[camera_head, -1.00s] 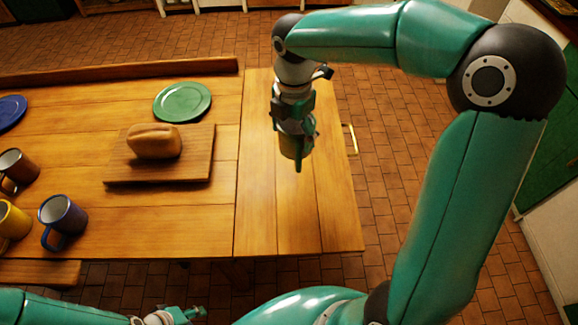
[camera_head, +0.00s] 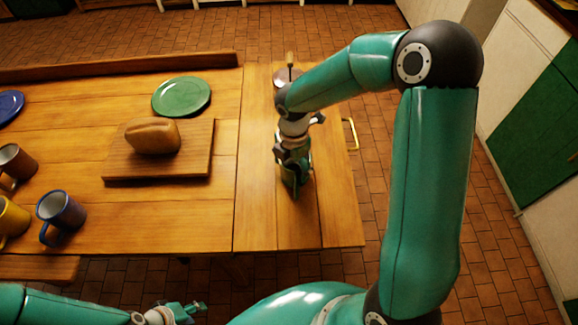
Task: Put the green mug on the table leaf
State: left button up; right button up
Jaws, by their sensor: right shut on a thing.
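My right gripper (camera_head: 296,190) points down over the middle of the leaf. It is shut on the green mug (camera_head: 292,177), which is mostly hidden by the fingers and wrist; a little green shows low between them. I cannot tell whether the mug touches the leaf. My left gripper (camera_head: 190,310) is low at the front, off the table's front edge, open and empty.
A green plate (camera_head: 181,96) and a loaf (camera_head: 152,137) on a cutting board (camera_head: 195,163) stand left of the leaf. Blue (camera_head: 62,210), yellow (camera_head: 12,217) and brown (camera_head: 16,162) mugs and a blue plate (camera_head: 8,106) are further left.

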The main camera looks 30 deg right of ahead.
jog(key=shift+f, duration=0.1)
jog(key=o, duration=1.2)
notch_tip(320, 180, up, 12)
jog(key=shift+p, duration=0.3)
jog(key=shift+r, duration=0.2)
